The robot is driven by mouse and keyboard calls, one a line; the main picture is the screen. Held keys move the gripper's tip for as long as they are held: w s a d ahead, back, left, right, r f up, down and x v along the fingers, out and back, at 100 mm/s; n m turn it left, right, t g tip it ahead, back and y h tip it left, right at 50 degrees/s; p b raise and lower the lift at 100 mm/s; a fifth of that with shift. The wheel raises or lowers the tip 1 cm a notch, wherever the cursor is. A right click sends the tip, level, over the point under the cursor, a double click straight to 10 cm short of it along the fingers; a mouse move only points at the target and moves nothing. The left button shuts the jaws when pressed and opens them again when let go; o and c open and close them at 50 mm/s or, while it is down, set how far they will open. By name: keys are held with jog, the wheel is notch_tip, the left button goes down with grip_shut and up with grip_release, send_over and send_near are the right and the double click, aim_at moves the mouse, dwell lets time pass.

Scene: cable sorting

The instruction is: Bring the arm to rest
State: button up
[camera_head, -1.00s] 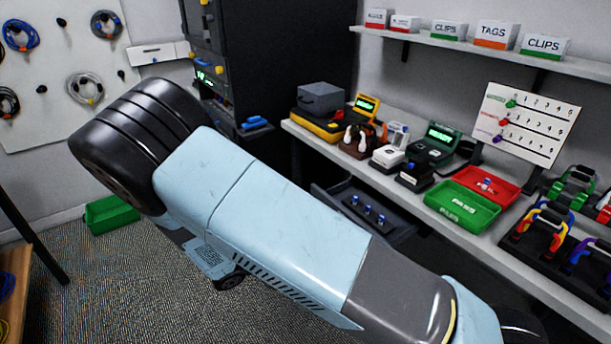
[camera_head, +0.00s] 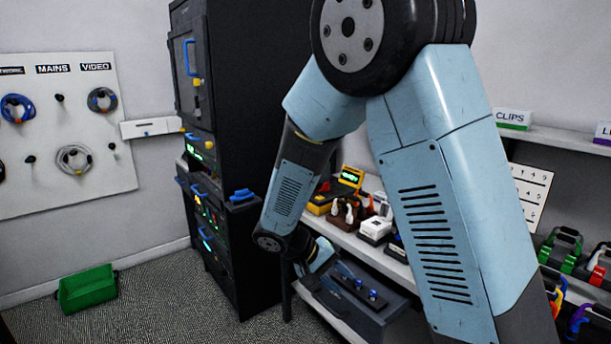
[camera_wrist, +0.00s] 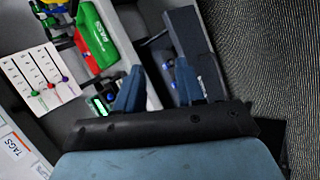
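My arm (camera_head: 430,190) is bent, with its black elbow joint (camera_head: 390,40) high at the top of the head view. The forearm hangs down and left from it. My gripper's end is low, in front of the bench at the black cabinet's right; its fingers are too small to read there. In the wrist view my gripper (camera_wrist: 160,68) shows two blue fingers standing apart, with nothing seen held between them. Beyond the fingers are the bench edge and a dark tray with blue knobs (camera_wrist: 205,55).
The black cabinet (camera_head: 240,100) with blue handles stands left of the forearm. A bench (camera_head: 350,243) with devices is behind the arm. A green bin (camera_head: 88,290) sits on the carpet at left. Cables hang on a wall board (camera_head: 70,175). Carpet (camera_head: 170,315) at lower left is clear.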

jog(key=s+d+r+m+t+y, duration=0.1)
jog(key=s+d+r+y, duration=0.3)
jog(key=s+d+r, duration=0.4)
jog(key=s+d+r+m+t+y, duration=0.2)
jog(key=s+d+r, duration=0.5)
jog(key=r, duration=0.7)
jog(key=shift+s+d+r+t+y, duration=0.3)
jog(key=shift+s+t+y, duration=0.4)
jog(key=shift+s+y, duration=0.5)
jog(key=shift+w, duration=0.2)
